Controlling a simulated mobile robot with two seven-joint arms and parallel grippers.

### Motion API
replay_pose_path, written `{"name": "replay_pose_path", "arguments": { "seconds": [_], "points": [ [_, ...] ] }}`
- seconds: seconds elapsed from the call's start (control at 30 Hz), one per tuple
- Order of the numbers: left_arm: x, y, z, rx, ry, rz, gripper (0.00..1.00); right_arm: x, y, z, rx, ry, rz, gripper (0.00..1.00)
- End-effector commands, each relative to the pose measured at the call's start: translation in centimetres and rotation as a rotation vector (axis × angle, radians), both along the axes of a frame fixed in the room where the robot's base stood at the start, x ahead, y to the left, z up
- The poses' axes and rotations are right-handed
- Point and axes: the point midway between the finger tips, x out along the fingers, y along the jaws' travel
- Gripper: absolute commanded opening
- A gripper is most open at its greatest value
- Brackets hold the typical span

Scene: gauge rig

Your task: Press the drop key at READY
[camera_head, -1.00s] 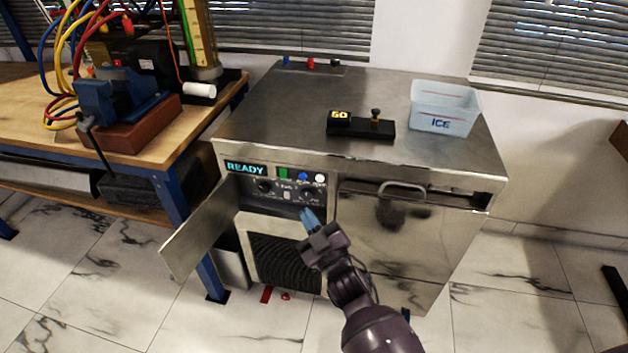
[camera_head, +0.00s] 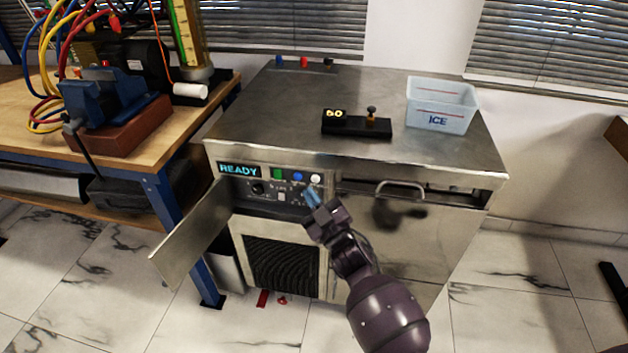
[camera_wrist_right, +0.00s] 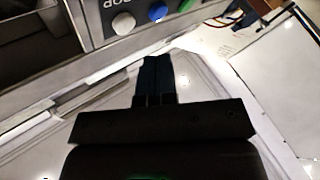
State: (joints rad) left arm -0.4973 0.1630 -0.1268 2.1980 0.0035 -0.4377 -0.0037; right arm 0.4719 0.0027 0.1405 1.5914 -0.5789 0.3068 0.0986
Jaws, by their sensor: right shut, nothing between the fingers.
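The display (camera_head: 239,169) on the steel machine's front panel reads READY in lit letters. To its right are a green key (camera_head: 278,174), a blue key (camera_head: 298,176) and a white key (camera_head: 316,180). In the right wrist view, the white key (camera_wrist_right: 123,23) has upside-down lettering beside it that looks like the end of DROP. My right gripper (camera_head: 312,195) is shut and empty, its blue fingertips just below the white key in the head view. In the wrist view the fingertips (camera_wrist_right: 157,62) appear apart from the keys. My left gripper is not in view.
The panel's door (camera_head: 190,235) hangs open at the left. A drawer handle (camera_head: 400,188) is to the right. On top are a black block with a GO key (camera_head: 334,114) and an ICE bin (camera_head: 441,105). A wooden workbench (camera_head: 165,140) stands left.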

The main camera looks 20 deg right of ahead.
Motion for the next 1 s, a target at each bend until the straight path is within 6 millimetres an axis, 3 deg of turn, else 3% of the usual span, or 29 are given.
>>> {"name": "replay_pose_path", "arguments": {
  "seconds": [0.3,1.0],
  "points": [
    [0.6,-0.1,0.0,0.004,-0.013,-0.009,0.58,1.5,-1.0,0.1,-0.001,-0.001,-0.001,0.00],
    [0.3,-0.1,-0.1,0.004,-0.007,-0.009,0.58,1.5,-1.0,0.1,0.000,-0.001,0.000,0.00]
  ]
}}
